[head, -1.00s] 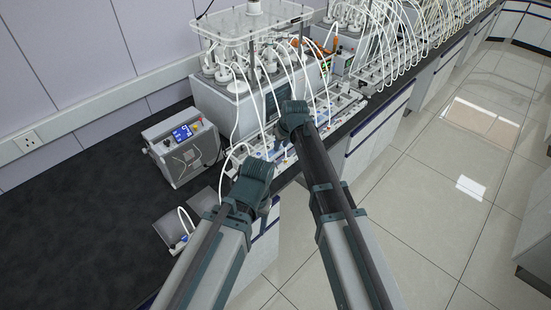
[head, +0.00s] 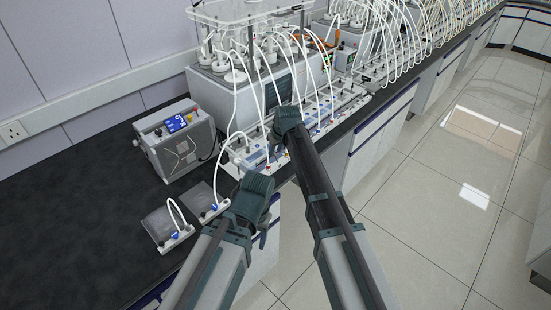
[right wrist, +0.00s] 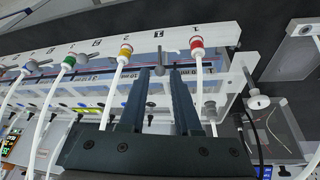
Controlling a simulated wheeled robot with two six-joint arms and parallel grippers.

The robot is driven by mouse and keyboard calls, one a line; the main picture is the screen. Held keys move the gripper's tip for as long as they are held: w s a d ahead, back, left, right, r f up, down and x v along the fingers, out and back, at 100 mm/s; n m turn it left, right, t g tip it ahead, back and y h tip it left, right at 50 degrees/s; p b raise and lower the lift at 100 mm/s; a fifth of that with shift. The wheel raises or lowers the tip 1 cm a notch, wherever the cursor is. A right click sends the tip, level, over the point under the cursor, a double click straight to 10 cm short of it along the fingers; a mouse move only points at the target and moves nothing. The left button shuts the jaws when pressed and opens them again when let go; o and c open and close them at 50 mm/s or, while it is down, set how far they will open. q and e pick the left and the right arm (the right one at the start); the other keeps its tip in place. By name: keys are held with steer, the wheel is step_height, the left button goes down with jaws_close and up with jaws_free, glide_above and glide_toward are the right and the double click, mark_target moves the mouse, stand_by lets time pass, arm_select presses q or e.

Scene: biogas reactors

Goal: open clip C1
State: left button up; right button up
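No clip label C1 is legible. In the right wrist view, a white rack (right wrist: 100,50) carries numbered white tubes with coloured collars. A red collar (right wrist: 197,42) sits near the mark 1, and a yellow collar (right wrist: 126,50) is left of it. My right gripper (right wrist: 162,72) is open, with two dark fingers pointing at the rack between these two tubes. A small grey part shows between the fingertips; I cannot tell whether they touch it. In the head view my right gripper (head: 287,118) is over the bench's front edge. My left gripper (head: 254,186) is lower left; its fingers are unclear.
A grey box with a blue display (head: 177,138) stands left on the dark bench (head: 85,210). Two flat grey bags with white tubes (head: 165,222) lie in front of it. The reactor unit (head: 235,92) and many looping tubes stand behind the grippers. The floor at right is clear.

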steer(key=shift+w+a+f, duration=0.1)
steer(key=shift+w+f, duration=0.05)
steer(key=shift+f, duration=0.3)
jaws_close()
